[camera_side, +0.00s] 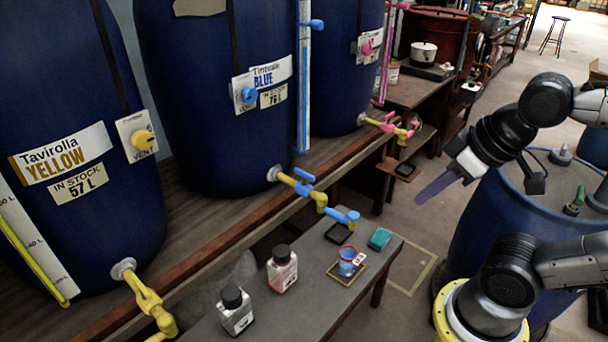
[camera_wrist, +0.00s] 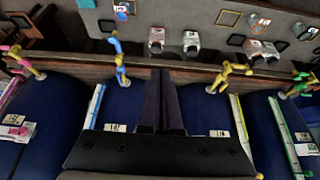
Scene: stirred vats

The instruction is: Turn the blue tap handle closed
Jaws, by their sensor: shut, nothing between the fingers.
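The tap (camera_side: 320,201) on the middle vat is yellow with blue parts. Its blue handle (camera_side: 304,190) sits on the pipe close to the vat, and another blue piece (camera_side: 347,215) is farther out by the bench. In the wrist view the blue handle (camera_wrist: 121,69) is left of my fingers. My gripper (camera_side: 420,200) has purple fingers, shut and empty, in the air to the right of the tap and clear of it. In the wrist view my gripper (camera_wrist: 163,70) shows its fingers side by side. I cannot tell the handle's exact angle.
A low bench (camera_side: 325,297) holds a blue cup (camera_side: 348,262), two black-capped bottles, one being (camera_side: 282,268), and a teal block (camera_side: 380,238). A yellow tap (camera_side: 150,300) and a pink tap (camera_side: 390,127) flank the blue one. A blue drum (camera_side: 480,215) stands at right.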

